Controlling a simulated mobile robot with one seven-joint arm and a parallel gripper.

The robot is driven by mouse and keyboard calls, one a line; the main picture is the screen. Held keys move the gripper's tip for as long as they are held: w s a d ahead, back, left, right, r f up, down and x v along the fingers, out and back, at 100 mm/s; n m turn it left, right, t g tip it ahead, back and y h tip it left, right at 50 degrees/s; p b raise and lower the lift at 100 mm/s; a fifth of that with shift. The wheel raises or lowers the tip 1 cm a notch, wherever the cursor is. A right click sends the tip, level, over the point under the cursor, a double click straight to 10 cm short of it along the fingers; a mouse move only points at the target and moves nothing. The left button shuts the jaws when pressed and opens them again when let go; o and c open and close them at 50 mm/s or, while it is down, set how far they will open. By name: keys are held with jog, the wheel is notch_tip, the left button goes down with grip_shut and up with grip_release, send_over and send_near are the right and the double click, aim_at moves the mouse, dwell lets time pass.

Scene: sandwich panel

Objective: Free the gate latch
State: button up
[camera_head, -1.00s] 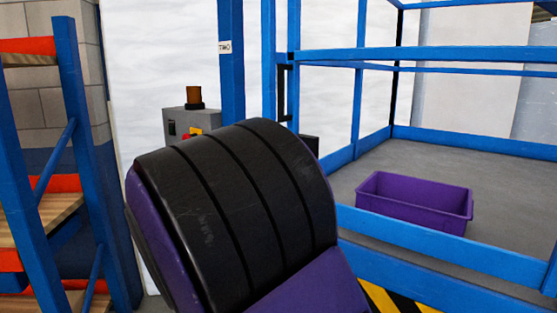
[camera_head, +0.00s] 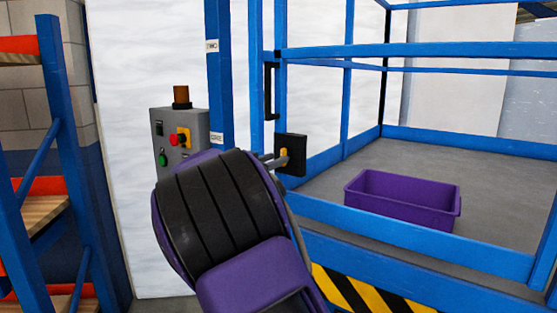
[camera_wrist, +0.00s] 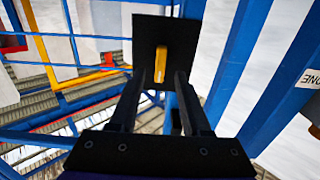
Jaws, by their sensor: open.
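The gate latch is a black plate (camera_head: 296,152) on the blue gate post, with a small yellow lever (camera_head: 284,158) on its face. In the wrist view, the plate (camera_wrist: 150,28) is straight ahead and the yellow lever (camera_wrist: 160,66) stands out from it. My gripper (camera_head: 268,160) is at the latch, its fingers pointing at the plate. In the wrist view, my gripper (camera_wrist: 158,80) is open, one finger on each side of the lever, with visible gaps. My purple and black wrist hides part of the fingers in the head view.
A grey control box (camera_head: 180,135) with a red button, a green button and an amber lamp (camera_head: 181,96) stands left of the latch. A black handle (camera_head: 270,90) is above it. A purple bin (camera_head: 403,200) sits inside the blue cage. A shelf rack (camera_head: 45,160) is at left.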

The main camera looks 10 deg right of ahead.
jog(key=shift+x, duration=1.2)
grip_shut()
